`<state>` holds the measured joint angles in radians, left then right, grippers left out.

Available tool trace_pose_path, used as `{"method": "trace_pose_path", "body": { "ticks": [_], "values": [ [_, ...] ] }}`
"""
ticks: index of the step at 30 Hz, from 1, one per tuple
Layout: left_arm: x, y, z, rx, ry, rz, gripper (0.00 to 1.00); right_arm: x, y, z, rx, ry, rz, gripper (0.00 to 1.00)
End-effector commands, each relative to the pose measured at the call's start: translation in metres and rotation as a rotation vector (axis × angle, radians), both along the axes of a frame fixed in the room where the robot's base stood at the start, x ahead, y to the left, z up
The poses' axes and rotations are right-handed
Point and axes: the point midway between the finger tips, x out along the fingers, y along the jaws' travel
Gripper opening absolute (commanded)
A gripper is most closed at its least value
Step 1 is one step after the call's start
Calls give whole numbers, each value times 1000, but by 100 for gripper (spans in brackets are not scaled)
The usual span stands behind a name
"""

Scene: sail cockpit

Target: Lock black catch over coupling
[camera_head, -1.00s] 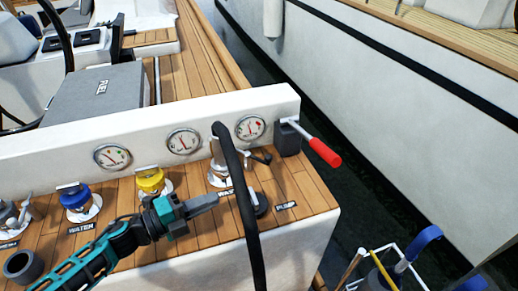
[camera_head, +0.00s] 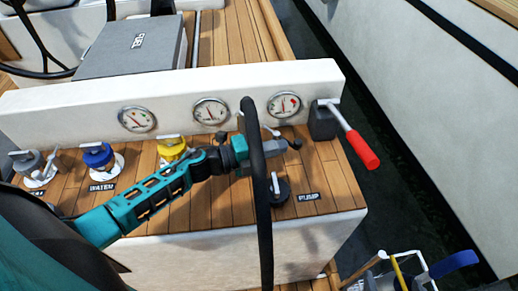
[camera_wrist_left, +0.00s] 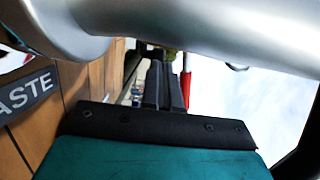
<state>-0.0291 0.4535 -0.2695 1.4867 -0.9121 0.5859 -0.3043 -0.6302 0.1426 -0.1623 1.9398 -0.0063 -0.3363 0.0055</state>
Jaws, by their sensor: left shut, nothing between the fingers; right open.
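My left gripper (camera_head: 291,144) reaches in from the left across the panel, at the waste fitting. Its fingers are shut with nothing between them; they also show in the left wrist view (camera_wrist_left: 165,85). The black hose (camera_head: 257,200) comes up in front of the gripper and bends down onto the coupling, which is mostly hidden behind hose and gripper. A small black part (camera_head: 221,138), perhaps the catch, shows left of the hose; I cannot tell whether it lies over the coupling. A chrome lever end (camera_head: 272,131) shows right of the hose. My right gripper is not in view.
The grey pump block has a red-handled lever (camera_head: 361,149) at the right. Yellow (camera_head: 172,149), blue (camera_head: 98,156) and grey (camera_head: 30,164) fittings line the deck to the left. A black cap (camera_head: 281,190) lies in front. A silver curved surface (camera_wrist_left: 200,25) crosses close above the fingers.

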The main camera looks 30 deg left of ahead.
Motion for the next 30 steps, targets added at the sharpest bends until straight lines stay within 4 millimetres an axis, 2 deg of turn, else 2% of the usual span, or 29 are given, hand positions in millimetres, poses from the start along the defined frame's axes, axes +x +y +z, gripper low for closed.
{"method": "trace_pose_path", "body": {
  "ticks": [6, 17, 24, 30],
  "values": [
    [12, -12, -1, 0, 0, 0, 0, 1, 0, 1, -1, -1, 1, 100],
    [12, -13, -1, 0, 0, 5, 0, 4, 0, 3, 0, -9, 1, 100],
    [18, -20, 1, -5, 1, 126, 0, 4, 0, 12, 0, -9, 1, 100],
    [24, -24, -1, 1, 0, 135, 0, 4, 0, 11, 0, -9, 1, 100]
  ]
}}
